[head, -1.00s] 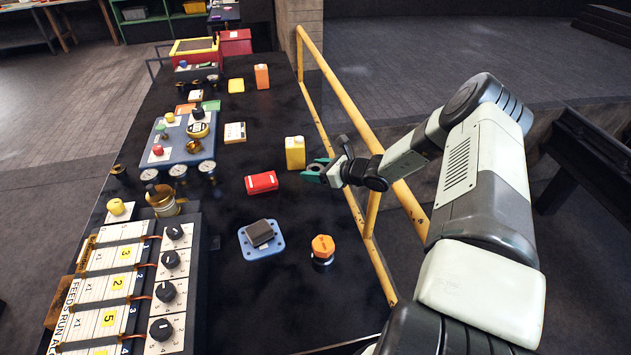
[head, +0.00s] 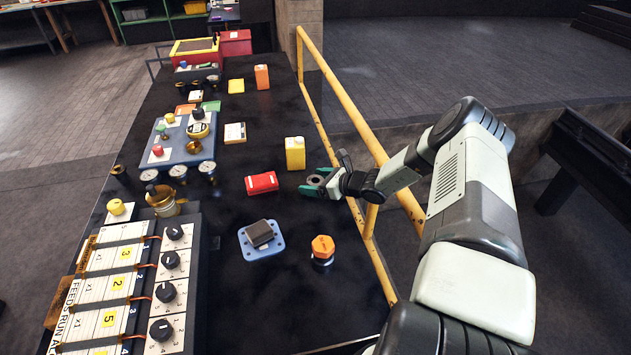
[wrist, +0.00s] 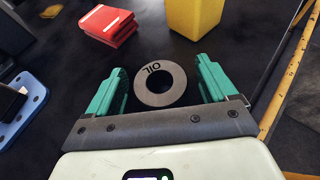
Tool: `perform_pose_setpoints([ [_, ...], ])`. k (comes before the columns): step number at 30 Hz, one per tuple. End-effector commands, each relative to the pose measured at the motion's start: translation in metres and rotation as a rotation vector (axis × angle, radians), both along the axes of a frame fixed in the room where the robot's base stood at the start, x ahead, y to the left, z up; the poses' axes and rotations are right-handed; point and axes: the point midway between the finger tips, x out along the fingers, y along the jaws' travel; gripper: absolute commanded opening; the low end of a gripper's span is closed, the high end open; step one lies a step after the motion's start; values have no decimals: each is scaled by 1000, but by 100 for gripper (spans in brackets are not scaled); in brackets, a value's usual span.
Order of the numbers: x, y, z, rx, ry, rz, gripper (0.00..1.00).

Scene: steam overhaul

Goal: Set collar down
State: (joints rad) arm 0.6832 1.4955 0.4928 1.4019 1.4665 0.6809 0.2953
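The collar is a grey ring marked "OIL" (wrist: 160,85). In the wrist view it lies flat, apparently on the dark bench top, between my two green fingers. In the head view the collar (head: 316,180) shows at my gripper, near the bench's right edge. My gripper (head: 323,173) is open around it, with a narrow gap on both sides in the wrist view (wrist: 160,66). Whether the collar's underside touches the bench is hard to see.
A yellow can (head: 295,153) and a red box (head: 262,183) stand close beyond and left. A blue flanged plate (head: 261,241) and an orange-capped part (head: 322,250) are nearer. A yellow rail (head: 345,105) runs along the right edge.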

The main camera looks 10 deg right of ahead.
Motion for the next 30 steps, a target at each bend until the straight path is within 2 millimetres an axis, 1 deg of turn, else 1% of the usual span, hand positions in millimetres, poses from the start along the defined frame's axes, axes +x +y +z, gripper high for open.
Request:
perform_pose_setpoints([
  [8,0,0,3,-1,-1,0,85],
  [10,-3,-5,6,-1,-1,-2,85],
  [13,-14,-16,12,-1,1,-3,85],
  [21,-53,-54,35,0,0,-3,85],
  [24,-64,-65,41,-1,0,-2,85],
  [30,-77,-77,48,0,0,0,85],
])
